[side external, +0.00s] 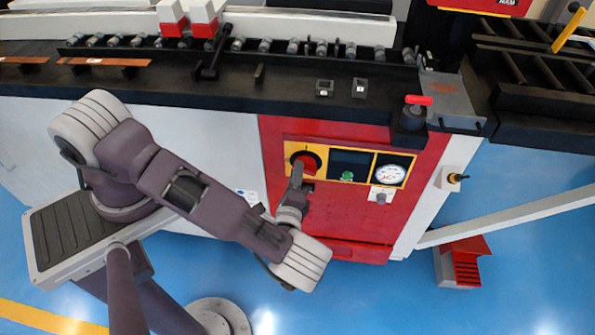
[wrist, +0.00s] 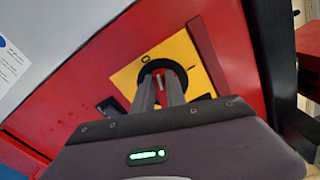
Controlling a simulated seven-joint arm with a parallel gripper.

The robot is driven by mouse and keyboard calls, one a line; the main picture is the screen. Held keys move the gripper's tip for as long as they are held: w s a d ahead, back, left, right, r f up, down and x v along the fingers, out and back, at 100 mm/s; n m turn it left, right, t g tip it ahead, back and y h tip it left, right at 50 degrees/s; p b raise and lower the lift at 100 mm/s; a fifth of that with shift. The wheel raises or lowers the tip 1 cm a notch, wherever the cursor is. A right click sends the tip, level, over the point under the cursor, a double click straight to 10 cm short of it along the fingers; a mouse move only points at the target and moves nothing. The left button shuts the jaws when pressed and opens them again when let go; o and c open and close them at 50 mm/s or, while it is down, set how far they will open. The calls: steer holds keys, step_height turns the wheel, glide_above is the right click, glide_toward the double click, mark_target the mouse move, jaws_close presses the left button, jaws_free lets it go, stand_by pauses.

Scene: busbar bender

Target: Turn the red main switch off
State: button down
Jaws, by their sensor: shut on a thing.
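The red main switch (side external: 306,161) is a red rotary knob on a black round base, set on a yellow plate at the left of the machine's front panel. In the wrist view the yellow plate (wrist: 192,58) carries a 0 mark and an I mark, and the red knob (wrist: 160,78) shows between my fingers. My gripper (side external: 299,170) reaches the knob from below in the side view. In the wrist view my gripper (wrist: 163,85) is shut on the knob. The fingers hide much of the knob, so its exact angle is hard to tell.
Right of the switch are a dark window with a green button (side external: 347,176) and a round gauge (side external: 391,174). A red-handled lever (side external: 418,100) stands above on the machine's top edge. A red foot pedal (side external: 462,262) sits on the blue floor.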

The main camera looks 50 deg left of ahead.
steer(key=shift+f+n, duration=0.2)
steer(key=shift+n, duration=0.7)
steer(key=shift+f+n, duration=0.15)
steer(key=shift+n, duration=0.75)
steer(key=c, duration=1.4)
jaws_free()
steer(key=shift+o, duration=0.2)
